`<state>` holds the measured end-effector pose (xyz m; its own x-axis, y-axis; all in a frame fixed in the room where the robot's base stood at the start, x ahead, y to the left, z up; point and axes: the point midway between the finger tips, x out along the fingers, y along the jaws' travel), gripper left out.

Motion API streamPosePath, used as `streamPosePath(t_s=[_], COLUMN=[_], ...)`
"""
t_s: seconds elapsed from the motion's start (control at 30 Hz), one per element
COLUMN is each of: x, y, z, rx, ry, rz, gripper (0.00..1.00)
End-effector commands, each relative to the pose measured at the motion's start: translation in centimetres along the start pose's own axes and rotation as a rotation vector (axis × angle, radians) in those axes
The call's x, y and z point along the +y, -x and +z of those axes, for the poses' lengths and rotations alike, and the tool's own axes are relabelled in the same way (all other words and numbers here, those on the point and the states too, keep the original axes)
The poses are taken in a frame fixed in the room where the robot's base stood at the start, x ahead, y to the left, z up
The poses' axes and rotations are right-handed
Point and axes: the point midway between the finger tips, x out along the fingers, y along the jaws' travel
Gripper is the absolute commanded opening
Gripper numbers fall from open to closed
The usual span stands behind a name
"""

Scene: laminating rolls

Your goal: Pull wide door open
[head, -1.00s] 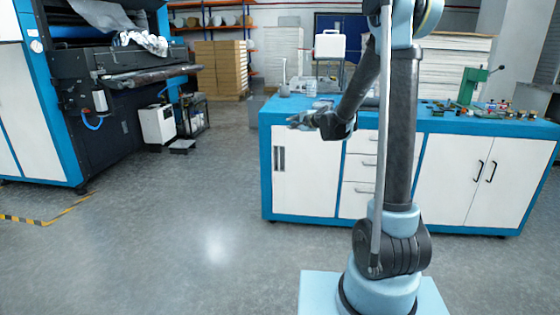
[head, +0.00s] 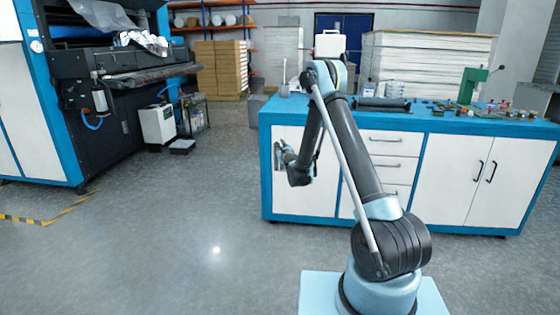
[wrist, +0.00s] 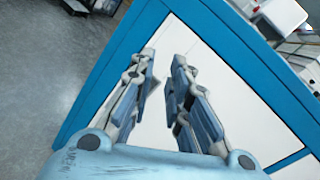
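The wide white door (head: 308,200) is at the left end of the blue-framed workbench and looks shut, flush with its frame. In the wrist view the white door panel (wrist: 235,100) fills the space beyond the fingers. My gripper (head: 279,150) is in front of the door's upper left part. In the wrist view my gripper (wrist: 164,56) has its two fingers apart, with only white panel visible between them. Contact with the door cannot be told.
Drawers (head: 392,165) with dark handles are right of the door, then a double-door cabinet (head: 455,180). The bench top (head: 440,122) carries a dark roll, a green press and small tools. The floor (head: 170,240) left of the bench is clear, up to a large laminating machine (head: 110,90).

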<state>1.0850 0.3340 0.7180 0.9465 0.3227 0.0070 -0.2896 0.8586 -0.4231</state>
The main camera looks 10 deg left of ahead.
Motion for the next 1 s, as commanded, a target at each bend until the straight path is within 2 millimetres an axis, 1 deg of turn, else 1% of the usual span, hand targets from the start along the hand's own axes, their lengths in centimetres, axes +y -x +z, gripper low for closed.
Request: streamPosePath(t_s=[0.03,0.2,0.3,0.43,0.57,0.67,0.73,0.87,1.0], x=[0.8,3.1,4.2,5.4,5.9,6.0,5.9,5.6,5.3], y=[-0.4,-0.8,-0.8,-0.6,-0.4,-0.7,-1.2,-3.0,-5.5], z=[-1.6,-6.5,-9.2,-11.6,-12.9,-13.3,-13.4,-13.5,-13.7], rx=[0.001,0.016,0.026,0.037,0.043,0.045,0.045,0.045,0.045], ry=[-0.049,-0.222,-0.306,-0.385,-0.426,-0.437,-0.438,-0.437,-0.437], rz=[-0.018,-0.081,-0.113,-0.142,-0.159,-0.163,-0.163,-0.164,-0.163], gripper=[0.16,0.16,0.16,0.16,0.16,0.16,0.16,0.16,0.16])
